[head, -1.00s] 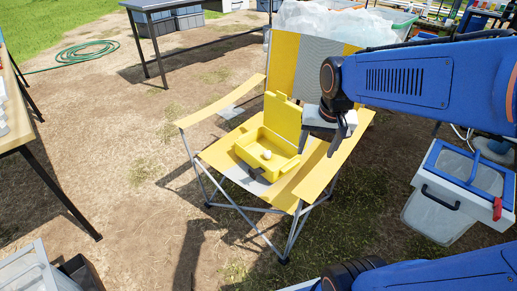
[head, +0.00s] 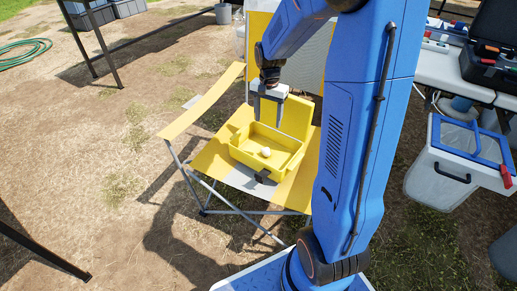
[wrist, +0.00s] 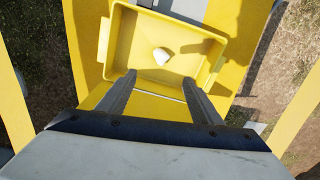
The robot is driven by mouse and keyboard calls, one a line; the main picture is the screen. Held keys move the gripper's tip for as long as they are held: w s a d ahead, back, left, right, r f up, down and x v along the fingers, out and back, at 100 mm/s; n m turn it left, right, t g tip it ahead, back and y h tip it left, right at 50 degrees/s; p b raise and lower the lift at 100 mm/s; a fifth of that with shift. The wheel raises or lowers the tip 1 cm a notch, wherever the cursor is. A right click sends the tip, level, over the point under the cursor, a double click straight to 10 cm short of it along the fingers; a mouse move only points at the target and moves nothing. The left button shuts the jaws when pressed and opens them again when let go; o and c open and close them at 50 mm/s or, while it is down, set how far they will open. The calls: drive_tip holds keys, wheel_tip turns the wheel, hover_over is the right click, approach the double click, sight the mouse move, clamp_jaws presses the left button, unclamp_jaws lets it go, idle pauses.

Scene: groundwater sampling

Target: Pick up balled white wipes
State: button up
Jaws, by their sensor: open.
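The balled white wipes (head: 265,152) show as one small white lump lying in the open yellow case (head: 240,155). The case sits on the seat of a yellow folding chair (head: 215,158), with its lid raised at the back. In the wrist view the white lump (wrist: 161,56) lies on the case floor, beyond the fingertips. My gripper (head: 268,123) is open and empty, pointing down above the rear part of the case. In the wrist view its two fingers (wrist: 158,82) stand apart, with nothing between them.
The chair's left armrest (head: 203,103) rises beside the case, and my arm covers the right armrest in the head view. A white bin with a blue rim (head: 455,165) stands at the right. A table with an open black case (head: 485,70) is behind it. Bare ground lies left.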

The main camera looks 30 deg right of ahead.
sight(266, 148)
drive_tip(key=f, duration=1.7)
drive_tip(key=shift+w+a+f, duration=0.1)
drive_tip(key=shift+w+f, duration=0.1)
drive_tip(key=shift+f, duration=0.1)
drive_tip(key=c, duration=1.1)
